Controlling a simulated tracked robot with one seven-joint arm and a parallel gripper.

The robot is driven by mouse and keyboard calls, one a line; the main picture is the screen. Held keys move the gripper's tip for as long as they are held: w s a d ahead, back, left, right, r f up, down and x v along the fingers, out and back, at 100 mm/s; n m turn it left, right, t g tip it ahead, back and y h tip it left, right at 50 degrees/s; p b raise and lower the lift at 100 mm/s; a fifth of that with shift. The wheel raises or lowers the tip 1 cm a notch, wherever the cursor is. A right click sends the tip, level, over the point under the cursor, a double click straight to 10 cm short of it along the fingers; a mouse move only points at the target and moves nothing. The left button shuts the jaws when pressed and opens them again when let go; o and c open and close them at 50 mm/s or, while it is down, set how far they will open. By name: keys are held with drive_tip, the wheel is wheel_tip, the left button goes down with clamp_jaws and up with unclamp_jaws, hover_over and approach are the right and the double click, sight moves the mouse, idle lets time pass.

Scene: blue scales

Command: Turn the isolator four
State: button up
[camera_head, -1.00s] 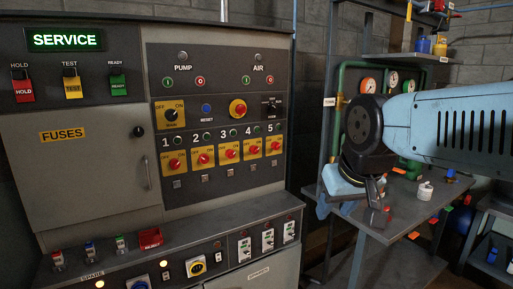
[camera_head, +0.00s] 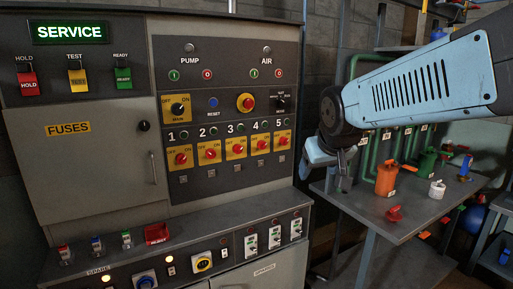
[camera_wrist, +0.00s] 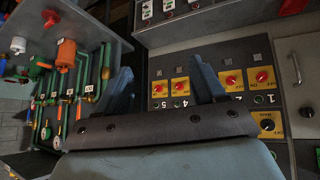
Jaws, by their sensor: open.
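Isolator four (camera_head: 262,144) is a red rotary knob on a yellow OFF/ON plate, fourth in a row of numbered isolators on the grey panel. In the wrist view the picture is upside down, and isolator four (camera_wrist: 181,87) shows between my fingers. Its exact handle angle is too small to tell. My gripper (camera_head: 343,181) is to the right of the panel in the head view, apart from it, with the fingers partly hidden by the wrist. In the wrist view my gripper (camera_wrist: 163,75) is open and empty, its blue-grey fingers wide apart.
Isolator three (camera_head: 238,149) and isolator five (camera_head: 284,142) flank it closely. A ledge (camera_head: 190,225) with switches juts out below the panel. A side table (camera_head: 420,205) at right holds an orange canister (camera_head: 386,179), a white pot (camera_head: 437,189) and a red part (camera_head: 394,213).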

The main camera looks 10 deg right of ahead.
drive_tip(key=w+d+f+n+t, duration=0.2)
drive_tip(key=w+t, duration=0.2)
drive_tip(key=w, duration=1.9)
drive_tip(key=n+t+y, duration=0.3)
drive_tip(key=t+y, duration=0.2)
drive_tip(key=y, duration=0.2)
approach(264, 146)
drive_tip(key=x, duration=1)
drive_tip(key=shift+w, duration=0.1)
drive_tip(key=shift+r, duration=0.1)
drive_tip(key=shift+n, duration=0.3)
drive_tip(key=c, duration=1.1)
